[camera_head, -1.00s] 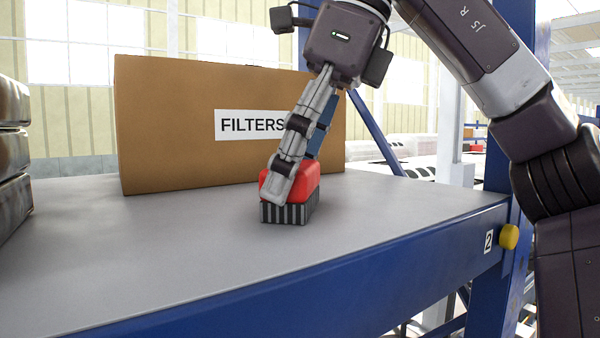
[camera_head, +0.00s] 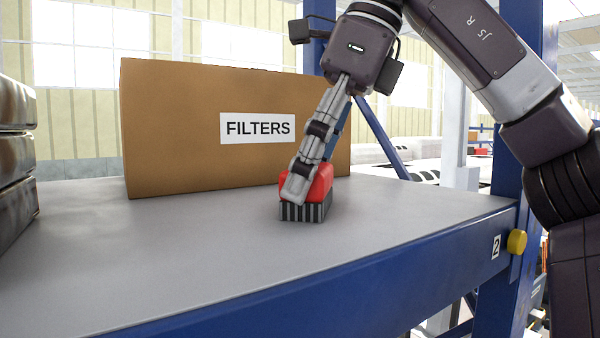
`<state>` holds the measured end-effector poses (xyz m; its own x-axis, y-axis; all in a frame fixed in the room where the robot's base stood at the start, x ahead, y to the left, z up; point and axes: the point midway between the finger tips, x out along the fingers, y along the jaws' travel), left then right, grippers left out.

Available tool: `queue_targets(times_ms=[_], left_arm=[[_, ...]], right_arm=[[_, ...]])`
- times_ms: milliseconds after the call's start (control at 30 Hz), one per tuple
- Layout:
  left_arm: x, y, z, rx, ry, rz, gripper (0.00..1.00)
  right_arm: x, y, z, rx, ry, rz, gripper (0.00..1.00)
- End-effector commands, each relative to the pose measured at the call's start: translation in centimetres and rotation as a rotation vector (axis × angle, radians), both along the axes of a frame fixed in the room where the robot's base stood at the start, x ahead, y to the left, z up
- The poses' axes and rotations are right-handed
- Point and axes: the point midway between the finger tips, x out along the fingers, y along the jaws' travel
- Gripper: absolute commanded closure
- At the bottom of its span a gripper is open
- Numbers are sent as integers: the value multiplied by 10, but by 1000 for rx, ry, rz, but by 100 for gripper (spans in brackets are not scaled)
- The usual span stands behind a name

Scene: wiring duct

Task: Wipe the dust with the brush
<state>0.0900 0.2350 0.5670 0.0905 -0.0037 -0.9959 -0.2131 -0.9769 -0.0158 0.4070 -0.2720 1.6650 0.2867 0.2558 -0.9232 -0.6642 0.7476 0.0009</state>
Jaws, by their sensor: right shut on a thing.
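The brush (camera_head: 306,212) has a red body and dark, striped bristles. It stands upright on the grey shelf top (camera_head: 150,250), bristles down, in front of the cardboard box. My right gripper (camera_head: 303,188) reaches down from above and is shut on the red body of the brush. One finger covers part of the brush's front. I cannot make out any dust on the grey surface. My left gripper is out of view.
A large cardboard box labelled FILTERS (camera_head: 180,130) stands behind the brush. Dark stacked items (camera_head: 14,160) stand at the left edge. A blue upright (camera_head: 505,230) with a yellow knob (camera_head: 516,242) bounds the right. The surface left of the brush is clear.

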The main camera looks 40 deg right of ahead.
Motion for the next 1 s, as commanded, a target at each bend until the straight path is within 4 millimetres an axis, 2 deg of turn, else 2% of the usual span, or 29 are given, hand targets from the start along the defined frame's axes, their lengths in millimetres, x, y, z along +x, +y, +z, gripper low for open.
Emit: queue_targets(times_ms=[133, 467, 800, 1000], left_arm=[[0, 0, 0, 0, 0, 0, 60], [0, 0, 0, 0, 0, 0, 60], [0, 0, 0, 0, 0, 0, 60], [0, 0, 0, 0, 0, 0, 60]], right_arm=[[-14, 0, -1, -2, 1, 1, 44], [-28, 1, -1, -2, 1, 1, 44], [-56, 3, -4, -4, 5, -1, 44], [-60, 3, -5, -4, 8, 0, 44]])
